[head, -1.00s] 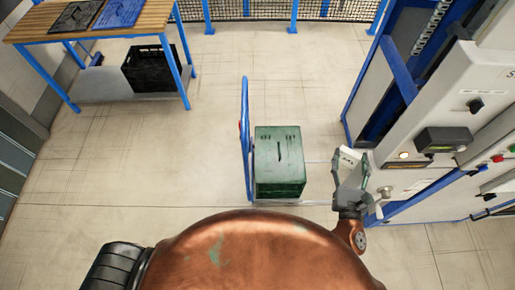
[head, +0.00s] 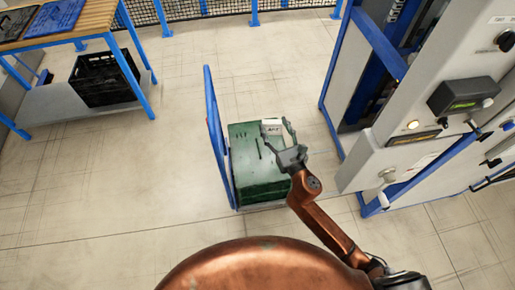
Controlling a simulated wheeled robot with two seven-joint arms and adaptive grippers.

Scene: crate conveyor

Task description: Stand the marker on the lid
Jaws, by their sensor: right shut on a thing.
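The marker (head: 270,125), a small white block with dark print on its face, is in my right gripper (head: 279,138). The gripper is shut on it, and it looks upright. In the head view it shows over the far right part of the green lid (head: 245,145), which has a dark slot and closes a green crate (head: 262,188). I cannot tell whether the marker touches the lid. The fingers and wrist hide the lid's right edge. My left gripper is not in view.
The crate stands on a cart with a blue handle (head: 213,130) at its left. A grey control cabinet (head: 440,110) with knobs and a blue rail stands to the right. A wooden-topped table with a black crate (head: 103,78) is at the far left. The floor between is clear.

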